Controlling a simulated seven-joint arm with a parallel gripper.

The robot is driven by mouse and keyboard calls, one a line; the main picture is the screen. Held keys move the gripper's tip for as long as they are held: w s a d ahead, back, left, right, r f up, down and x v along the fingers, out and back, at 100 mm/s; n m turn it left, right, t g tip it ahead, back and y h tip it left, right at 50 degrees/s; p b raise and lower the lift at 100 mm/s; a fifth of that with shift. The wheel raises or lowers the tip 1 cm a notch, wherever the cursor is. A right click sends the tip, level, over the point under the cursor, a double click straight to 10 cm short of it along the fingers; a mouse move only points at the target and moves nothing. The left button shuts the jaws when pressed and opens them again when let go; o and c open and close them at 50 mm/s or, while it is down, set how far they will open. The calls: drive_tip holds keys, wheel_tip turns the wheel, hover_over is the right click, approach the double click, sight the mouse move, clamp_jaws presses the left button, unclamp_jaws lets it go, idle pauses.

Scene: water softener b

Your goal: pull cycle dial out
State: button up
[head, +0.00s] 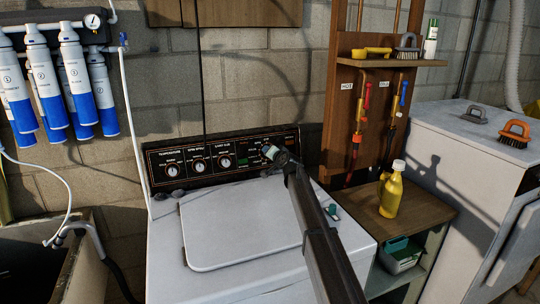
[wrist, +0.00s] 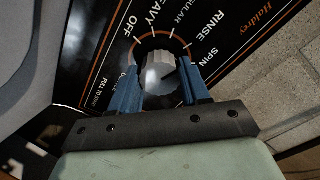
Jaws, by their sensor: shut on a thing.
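The cycle dial (wrist: 158,73) is a silvery knob on the washer's black control panel (wrist: 70,60), seen in the wrist view inside a ring of marks with words such as RINSE, SPIN and OFF. My gripper (wrist: 157,88) has its two blue fingers on either side of the dial, shut on it. In the head view my gripper (head: 277,157) is at the right part of the panel, and it hides the dial there. I cannot tell how far the dial stands out from the panel.
The white washer lid (head: 240,228) is closed below the panel. Other dials (head: 198,166) are to the left. A wooden stand with a yellow bottle (head: 391,190) is at the right. Blue and white filter cylinders (head: 75,75) hang at the upper left.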

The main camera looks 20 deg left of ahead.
drive_tip(key=shift+c, duration=0.9)
drive_tip(key=shift+s+d, duration=0.25)
drive_tip(key=shift+s, duration=0.05)
drive_tip(key=o, duration=1.1)
drive_tip(key=shift+o, duration=0.2)
drive_tip(key=shift+r, duration=0.1)
